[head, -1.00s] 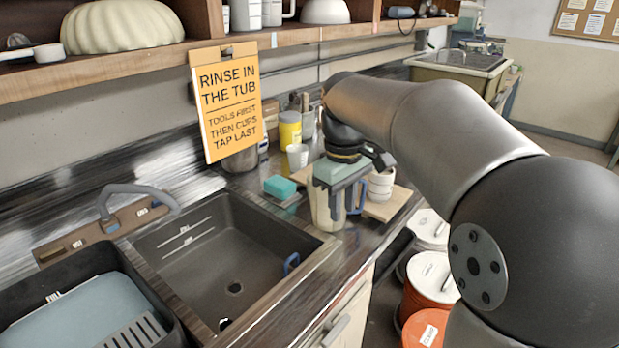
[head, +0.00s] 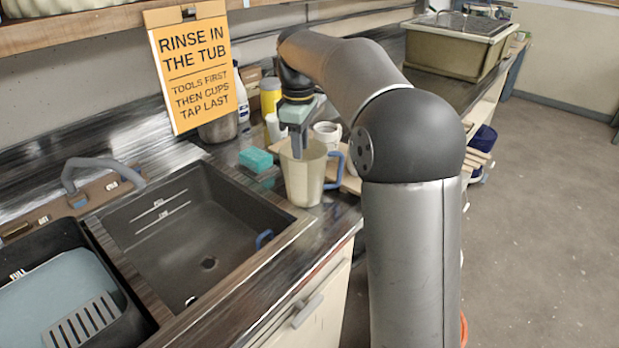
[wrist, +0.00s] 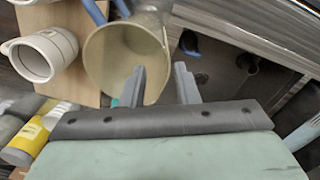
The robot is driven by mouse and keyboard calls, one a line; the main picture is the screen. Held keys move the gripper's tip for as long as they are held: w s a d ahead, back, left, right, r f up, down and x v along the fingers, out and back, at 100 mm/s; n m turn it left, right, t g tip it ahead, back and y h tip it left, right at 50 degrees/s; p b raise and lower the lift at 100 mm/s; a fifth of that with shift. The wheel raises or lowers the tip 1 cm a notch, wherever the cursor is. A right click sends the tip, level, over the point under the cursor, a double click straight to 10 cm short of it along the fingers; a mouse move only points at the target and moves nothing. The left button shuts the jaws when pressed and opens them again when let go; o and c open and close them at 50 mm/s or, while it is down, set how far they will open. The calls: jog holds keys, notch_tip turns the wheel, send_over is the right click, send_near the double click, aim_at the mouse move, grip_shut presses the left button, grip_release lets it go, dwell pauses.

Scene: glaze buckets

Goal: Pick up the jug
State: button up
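The jug (head: 303,182) is pale beige with a blue handle (head: 335,170) on its right. It stands upright on the counter beside the sink's right edge. In the wrist view I see the jug's round mouth (wrist: 108,55) at upper left. My gripper (head: 298,155) is over the jug, pointing down. In the wrist view my gripper (wrist: 160,70) is open, with one finger across the jug's mouth and the other outside its rim on the sink side. Nothing is between the fingers except possibly the rim; I cannot tell how deep the inner finger reaches.
A teal sponge (head: 256,159) lies left of the jug. A white cup (head: 327,134) stands behind it by a wooden board (head: 350,183). A yellow container (head: 270,95) is farther back. An orange sign (head: 193,65) hangs at left.

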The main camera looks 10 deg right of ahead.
aim_at(303, 182)
jog(key=shift+s+d+f, duration=0.1)
jog(key=shift+s+f, duration=0.05)
jog(key=shift+f, duration=1.7)
jog(key=shift+s+f, duration=0.15)
jog(key=shift+f, duration=1.65)
jog(key=shift+c, duration=0.3)
grip_shut()
